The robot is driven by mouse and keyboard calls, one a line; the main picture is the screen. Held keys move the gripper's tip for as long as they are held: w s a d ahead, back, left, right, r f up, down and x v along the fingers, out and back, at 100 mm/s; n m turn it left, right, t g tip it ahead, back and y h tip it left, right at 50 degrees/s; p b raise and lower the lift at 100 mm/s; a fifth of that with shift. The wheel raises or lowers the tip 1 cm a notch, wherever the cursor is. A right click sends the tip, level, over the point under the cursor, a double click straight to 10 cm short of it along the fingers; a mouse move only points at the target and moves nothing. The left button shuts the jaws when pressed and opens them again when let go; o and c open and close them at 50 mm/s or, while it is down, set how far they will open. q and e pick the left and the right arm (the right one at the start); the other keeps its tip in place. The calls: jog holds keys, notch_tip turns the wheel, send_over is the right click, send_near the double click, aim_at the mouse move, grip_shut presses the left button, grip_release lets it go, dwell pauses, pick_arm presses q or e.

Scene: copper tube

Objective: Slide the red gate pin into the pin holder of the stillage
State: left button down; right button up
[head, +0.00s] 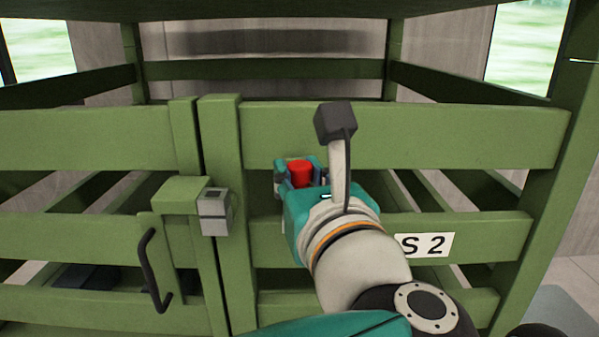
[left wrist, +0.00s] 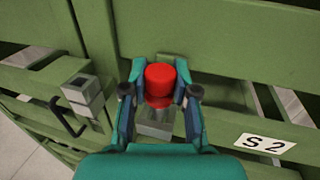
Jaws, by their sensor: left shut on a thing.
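The red gate pin (head: 300,172) is between the fingers of my left gripper (head: 301,176), in front of the right-hand slats of the green stillage (head: 400,136). In the left wrist view, my left gripper (left wrist: 160,92) is shut on the pin, whose red head (left wrist: 160,77) points up. Whether the pin's lower end is inside or above this block is hidden by the fingers. My right gripper is out of view.
Another grey block (head: 215,212) with a dark opening on top sits on a green bracket (head: 180,193) at the left, beside the upright posts. A black handle (head: 151,270) hangs below it. An S2 label (head: 424,245) is on the right slat.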

pick_arm(q)
jog(key=shift+f+b, duration=0.9)
jog(key=shift+f, duration=0.4)
jog(key=c, duration=0.8)
grip_release()
jog(key=shift+r, duration=0.15)
notch_tip(320, 180, up, 10)
jog(key=shift+f, duration=0.15)
